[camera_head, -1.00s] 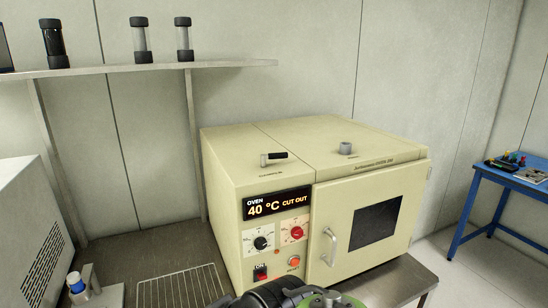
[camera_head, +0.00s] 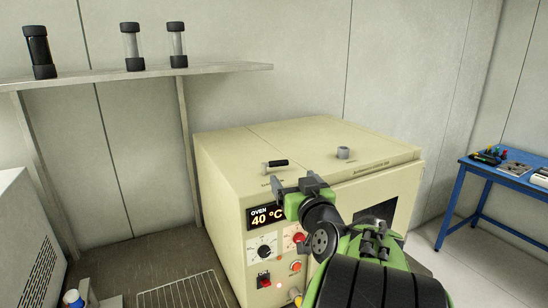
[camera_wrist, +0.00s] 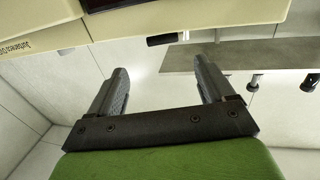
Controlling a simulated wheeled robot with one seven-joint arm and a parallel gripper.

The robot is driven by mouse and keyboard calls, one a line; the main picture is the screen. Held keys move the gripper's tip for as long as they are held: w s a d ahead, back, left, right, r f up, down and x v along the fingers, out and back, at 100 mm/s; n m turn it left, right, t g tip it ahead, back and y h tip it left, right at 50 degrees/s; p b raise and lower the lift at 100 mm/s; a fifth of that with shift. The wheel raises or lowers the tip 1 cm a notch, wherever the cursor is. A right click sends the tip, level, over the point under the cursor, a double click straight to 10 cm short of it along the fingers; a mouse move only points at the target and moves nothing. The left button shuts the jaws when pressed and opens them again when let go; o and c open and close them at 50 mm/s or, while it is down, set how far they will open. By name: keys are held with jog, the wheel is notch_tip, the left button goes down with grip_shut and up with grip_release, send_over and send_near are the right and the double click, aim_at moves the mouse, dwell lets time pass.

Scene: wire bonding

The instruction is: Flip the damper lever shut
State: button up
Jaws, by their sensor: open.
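The damper lever (camera_head: 277,163) is a short black handle on a small metal pivot, lying on the top left of the cream oven (camera_head: 222,175). In the wrist view the black lever handle (camera_wrist: 163,40) shows at the oven's edge, beyond and between my fingers. My gripper (camera_head: 299,186) is open and empty, in front of the oven's upper front edge, just right of and nearer than the lever. In the wrist view the gripper (camera_wrist: 160,75) has its two fingers well apart. My arm hides the oven door handle and part of the front panel.
A grey round vent stub (camera_head: 343,153) stands on the oven top, right of the lever. A wall shelf (camera_head: 140,75) with several cylinders is at the back left. A wire rack (camera_head: 190,292) lies on the bench. A blue table (camera_head: 480,169) stands far right.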

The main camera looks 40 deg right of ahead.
aim_at(280, 163)
jog(key=p+x, duration=0.3)
jog(key=x, duration=0.9)
jog(key=shift+w+a, duration=0.15)
jog(key=shift+a, duration=0.05)
jog(key=shift+c, duration=0.3)
jog(key=c, duration=0.9)
jog(key=b, duration=0.1)
jog(key=n+y+b, duration=0.1)
jog(key=shift+w+d+f+t+y+b, duration=0.1)
jog(key=shift+f+t+y+b, duration=0.2)
jog(key=shift+t+b, duration=0.1)
jog(key=shift+w+r+n+t+y+b, duration=0.1)
jog(key=shift+w+n+t+y+b, duration=0.1)
jog(key=shift+n+y+b, duration=0.3)
jog(key=shift+w+r+n+t+y+b, duration=0.1)
jog(key=shift+n+t+y+b, duration=0.15)
jog(key=shift+y, duration=0.35)
jog(key=shift+r, duration=0.1)
